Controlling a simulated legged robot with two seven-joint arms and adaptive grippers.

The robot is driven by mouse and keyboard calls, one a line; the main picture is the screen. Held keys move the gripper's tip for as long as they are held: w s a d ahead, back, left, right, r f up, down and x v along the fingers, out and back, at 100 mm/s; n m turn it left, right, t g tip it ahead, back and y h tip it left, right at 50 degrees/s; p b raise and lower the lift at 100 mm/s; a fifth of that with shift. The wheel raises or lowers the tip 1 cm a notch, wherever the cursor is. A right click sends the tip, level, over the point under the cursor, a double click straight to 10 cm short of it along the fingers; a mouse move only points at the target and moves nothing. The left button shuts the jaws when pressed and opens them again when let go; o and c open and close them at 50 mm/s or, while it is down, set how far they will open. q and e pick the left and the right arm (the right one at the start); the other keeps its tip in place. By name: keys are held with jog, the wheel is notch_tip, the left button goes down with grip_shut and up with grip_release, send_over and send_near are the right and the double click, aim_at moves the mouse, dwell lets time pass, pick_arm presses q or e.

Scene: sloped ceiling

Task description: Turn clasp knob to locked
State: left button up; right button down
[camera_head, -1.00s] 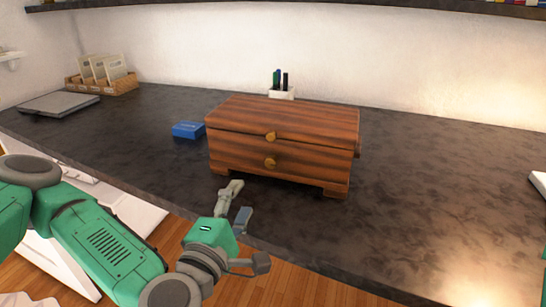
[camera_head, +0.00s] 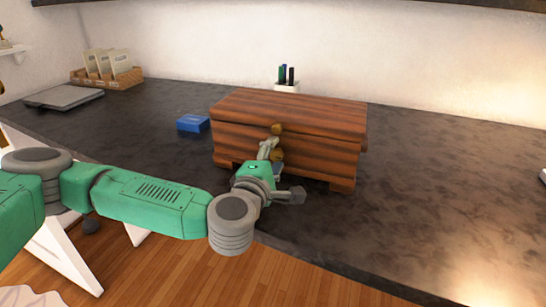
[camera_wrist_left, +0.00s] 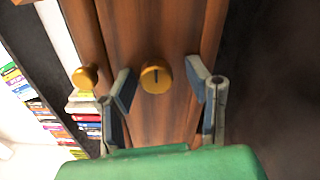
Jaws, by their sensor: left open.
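A wooden chest (camera_head: 325,122) with striped brown planks stands on the dark counter. Two brass knobs sit one above the other on its front. The upper knob (camera_head: 277,128) also shows at the left of the left wrist view (camera_wrist_left: 86,77). The lower knob (camera_head: 278,155) is partly hidden by my gripper; in the left wrist view it appears face-on (camera_wrist_left: 156,76) with a short dark line on it. My left gripper (camera_head: 271,158) is open at the chest's front. In the left wrist view its fingers (camera_wrist_left: 161,82) stand either side of the lower knob, with gaps visible.
A blue box (camera_head: 193,123) lies left of the chest. A white pen holder (camera_head: 286,88) stands behind it. A grey flat device (camera_head: 64,97) and a wicker tray (camera_head: 107,80) are at the far left. The counter (camera_head: 440,180) right of the chest is clear.

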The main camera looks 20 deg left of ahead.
pick_arm(q)
jog(key=shift+d+r, duration=0.15)
jog(key=shift+d, duration=0.5)
grip_shut()
jog(key=shift+a+f, duration=0.2)
jog(key=shift+a, duration=0.3)
jog(key=n+b, duration=0.1)
jog(key=n, duration=0.2)
jog(key=shift+s+d+f, duration=0.1)
jog(key=shift+s, duration=0.05)
jog(key=n+b, duration=0.1)
jog(key=n, duration=0.4)
jog(key=shift+f+n+b, duration=0.2)
jog(key=shift+n+b, duration=0.2)
jog(key=n+b, duration=0.1)
jog(key=n, duration=0.1)
jog(key=shift+n, duration=0.3)
jog(key=n+b, duration=0.1)
jog(key=n, duration=0.2)
jog(key=shift+d+b, duration=0.2)
jog(key=shift+b, duration=0.1)
jog(key=shift+r+n+b, duration=0.15)
jog(key=shift+n+b, duration=0.45)
jog(key=shift+n, duration=0.9)
pick_arm(e)
notch_tip(320, 180, down, 7)
jog(key=shift+d, duration=0.3)
